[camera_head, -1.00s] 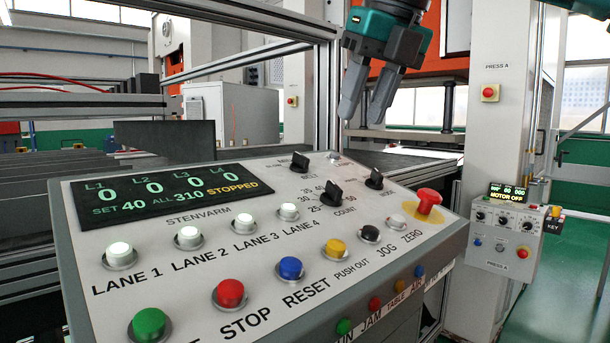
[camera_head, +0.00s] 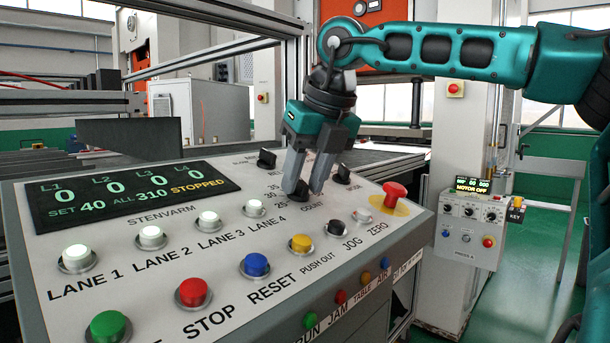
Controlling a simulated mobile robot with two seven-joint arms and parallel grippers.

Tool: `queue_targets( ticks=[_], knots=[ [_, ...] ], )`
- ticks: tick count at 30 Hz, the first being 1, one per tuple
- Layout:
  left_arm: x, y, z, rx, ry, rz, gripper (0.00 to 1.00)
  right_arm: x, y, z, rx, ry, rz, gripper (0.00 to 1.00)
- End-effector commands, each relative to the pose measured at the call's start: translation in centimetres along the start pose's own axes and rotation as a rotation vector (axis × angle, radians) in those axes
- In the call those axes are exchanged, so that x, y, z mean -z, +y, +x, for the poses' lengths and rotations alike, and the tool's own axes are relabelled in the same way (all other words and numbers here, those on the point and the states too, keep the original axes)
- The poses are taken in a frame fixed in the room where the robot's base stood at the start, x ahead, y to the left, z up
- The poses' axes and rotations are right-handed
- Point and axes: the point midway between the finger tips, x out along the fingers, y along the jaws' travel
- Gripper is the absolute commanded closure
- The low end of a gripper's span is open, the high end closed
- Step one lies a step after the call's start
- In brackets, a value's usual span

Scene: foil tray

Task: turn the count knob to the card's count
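The black count knob (camera_head: 301,190) sits on the sloping grey panel, above the word COUNT. Scale numbers such as 35 and 30 show left of it; the upper part of the scale is hidden behind my gripper, so I cannot read its pointing clearly. My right gripper (camera_head: 304,188) points down with one finger on each side of this knob. The fingers look apart, with the knob between them; firm contact is not visible. The display (camera_head: 130,192) reads SET 40, ALL 310, STOPPED, with zeros for each lane. No count card is recognisable. My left gripper is out of view.
A second black knob (camera_head: 266,159) stands behind left and another (camera_head: 343,174) behind right. The red mushroom button (camera_head: 394,193) is to the right. Several coloured buttons, including the yellow push-out button (camera_head: 300,243), lie in front. A control box (camera_head: 472,225) hangs on the pillar.

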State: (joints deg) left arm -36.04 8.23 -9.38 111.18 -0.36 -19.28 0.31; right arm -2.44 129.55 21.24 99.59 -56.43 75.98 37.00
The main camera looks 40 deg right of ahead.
Motion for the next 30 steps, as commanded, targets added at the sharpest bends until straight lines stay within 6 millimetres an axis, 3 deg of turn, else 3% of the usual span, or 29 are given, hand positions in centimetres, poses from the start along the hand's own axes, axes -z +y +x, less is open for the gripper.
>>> queue_targets(
  ticks=[8,19,30],
  knots=[
    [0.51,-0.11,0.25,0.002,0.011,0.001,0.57,0.00,-0.01,0.10,0.000,0.000,0.000,0.64],
    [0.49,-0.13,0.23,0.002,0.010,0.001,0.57,-0.01,-0.01,0.06,0.000,0.000,0.000,0.99],
    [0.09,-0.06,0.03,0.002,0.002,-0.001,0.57,-0.02,-0.03,0.03,-0.001,-0.001,-0.007,1.00]
  ],
)
